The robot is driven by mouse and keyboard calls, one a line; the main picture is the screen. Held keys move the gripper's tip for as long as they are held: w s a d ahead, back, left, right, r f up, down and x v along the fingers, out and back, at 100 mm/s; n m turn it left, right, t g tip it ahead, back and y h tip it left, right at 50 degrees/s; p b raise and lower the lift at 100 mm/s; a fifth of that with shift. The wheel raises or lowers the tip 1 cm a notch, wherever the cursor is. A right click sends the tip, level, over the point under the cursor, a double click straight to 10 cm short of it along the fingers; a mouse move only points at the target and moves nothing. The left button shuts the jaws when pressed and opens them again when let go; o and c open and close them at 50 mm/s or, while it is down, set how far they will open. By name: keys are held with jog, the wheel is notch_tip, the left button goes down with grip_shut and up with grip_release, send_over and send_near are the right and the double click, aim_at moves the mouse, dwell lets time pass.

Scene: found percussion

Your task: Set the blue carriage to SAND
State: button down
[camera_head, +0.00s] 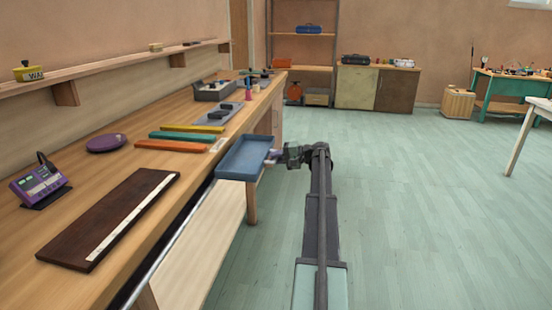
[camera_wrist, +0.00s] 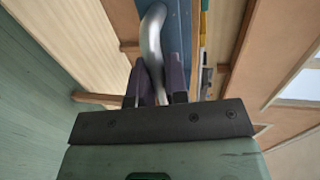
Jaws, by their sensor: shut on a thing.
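The blue carriage (camera_head: 245,157) is a shallow open tray at the bench's front edge, by a silver rail (camera_head: 165,249). In the head view my gripper (camera_head: 277,155) reaches its right side from over the floor. In the wrist view my gripper (camera_wrist: 160,88) has its two dark fingers shut on a curved silver handle (camera_wrist: 152,38), with the blue carriage (camera_wrist: 180,22) just beyond. The fingers partly hide the handle. A small pale label (camera_head: 217,146) lies on the bench left of the carriage; its writing is too small to read. I cannot make out SAND anywhere.
A dark board with a white strip (camera_head: 112,218), a purple device (camera_head: 40,186) and a purple disc (camera_head: 106,143) are nearer.

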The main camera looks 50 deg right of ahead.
jog(key=shift+w+d, duration=0.1)
jog(key=shift+d, duration=0.1)
jog(key=c, duration=1.1)
grip_release()
jog(key=shift+c, duration=0.2)
jog(key=shift+d, duration=0.1)
jog(key=p+v, duration=0.2)
jog(key=v, duration=0.8)
jog(key=shift+s+d, duration=0.15)
jog(key=shift+s, duration=0.15)
